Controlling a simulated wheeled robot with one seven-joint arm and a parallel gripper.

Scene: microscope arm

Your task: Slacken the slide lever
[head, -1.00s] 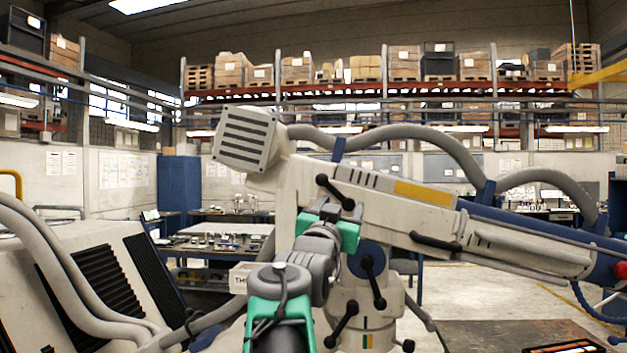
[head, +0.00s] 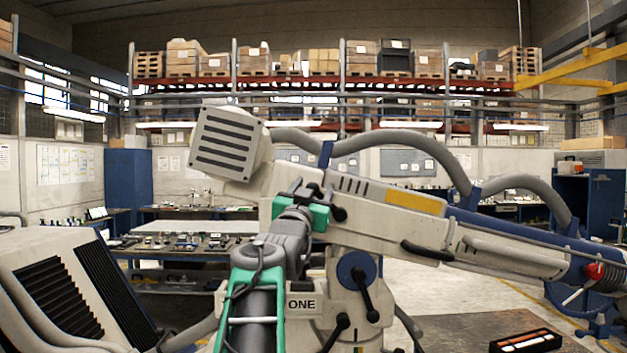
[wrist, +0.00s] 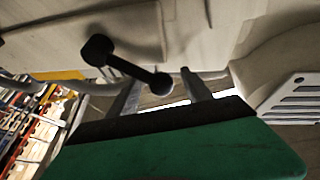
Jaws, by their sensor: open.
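A black ball-ended lever (head: 338,213) sits on the cream microscope arm, partly hidden behind my gripper (head: 303,187) in the head view. In the wrist view the black lever (wrist: 128,66) slants down to the right, and its lower ball lies in line with the gap between my two fingers (wrist: 160,77). My gripper is open; I cannot tell if a finger touches the lever. Another black lever (head: 366,293) is on a blue disc below, and a third (head: 337,332) is lower on the column. No label shows which is the slide lever.
The vented head (head: 226,145) of the microscope arm stands up left of my gripper. Its blue and cream beam (head: 500,245) runs right to a red knob (head: 595,271). A grey cabinet (head: 60,290) is at left, and an orange-edged tray (head: 526,341) at lower right.

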